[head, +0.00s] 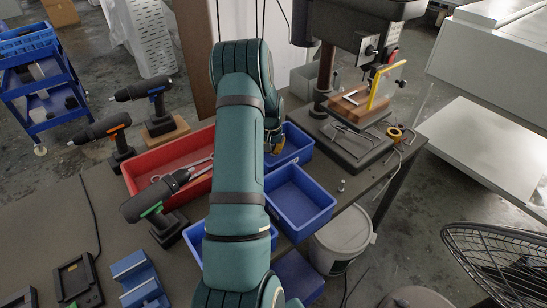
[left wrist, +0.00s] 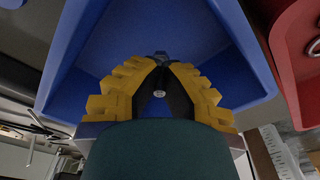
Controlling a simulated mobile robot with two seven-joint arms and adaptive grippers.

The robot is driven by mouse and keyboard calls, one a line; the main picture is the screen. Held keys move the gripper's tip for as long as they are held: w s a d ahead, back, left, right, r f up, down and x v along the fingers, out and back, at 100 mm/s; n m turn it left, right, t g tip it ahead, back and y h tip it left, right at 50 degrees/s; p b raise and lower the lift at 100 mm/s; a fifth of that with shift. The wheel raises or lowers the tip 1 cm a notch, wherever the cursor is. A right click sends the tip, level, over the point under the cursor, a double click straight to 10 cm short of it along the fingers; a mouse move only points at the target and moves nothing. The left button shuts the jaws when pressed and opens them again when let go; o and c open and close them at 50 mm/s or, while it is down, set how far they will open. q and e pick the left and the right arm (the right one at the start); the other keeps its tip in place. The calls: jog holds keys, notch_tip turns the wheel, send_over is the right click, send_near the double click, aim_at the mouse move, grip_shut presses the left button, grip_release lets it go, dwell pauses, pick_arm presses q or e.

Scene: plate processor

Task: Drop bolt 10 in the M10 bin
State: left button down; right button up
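My left gripper (head: 275,147) reaches over the rear blue bin (head: 300,152); my arm hides much of it. In the left wrist view its yellow fingers (left wrist: 160,62) come together at the tips over the inside of a blue bin (left wrist: 88,55). A small round silver end, seemingly of a bolt (left wrist: 158,93), shows between the fingers, which appear shut on it. Another blue bin (head: 322,218) stands in front of the rear one. A third blue bin (head: 193,238) is partly behind my arm. I can read no size labels, so I cannot tell which is M10. My right gripper is out of view.
A red bin (head: 143,164) with metal tools stands left of my arm; it also shows in the left wrist view (left wrist: 283,60). A small metal piece (head: 341,185) stands on the table right of the bins. Power drills stand left; a drill press (head: 325,85) stands behind.

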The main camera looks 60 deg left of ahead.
aim_at(273, 154)
pick_arm(q)
notch_tip(273, 154, down, 3)
jog(key=shift+s+f, duration=0.1)
jog(key=shift+f, duration=0.3)
jog(key=shift+r, duration=0.1)
jog(key=shift+b, duration=0.35)
jog(key=c, duration=1.1)
grip_release()
jog(key=shift+f, duration=0.2)
jog(key=shift+c, duration=0.2)
jog(key=shift+r, duration=0.15)
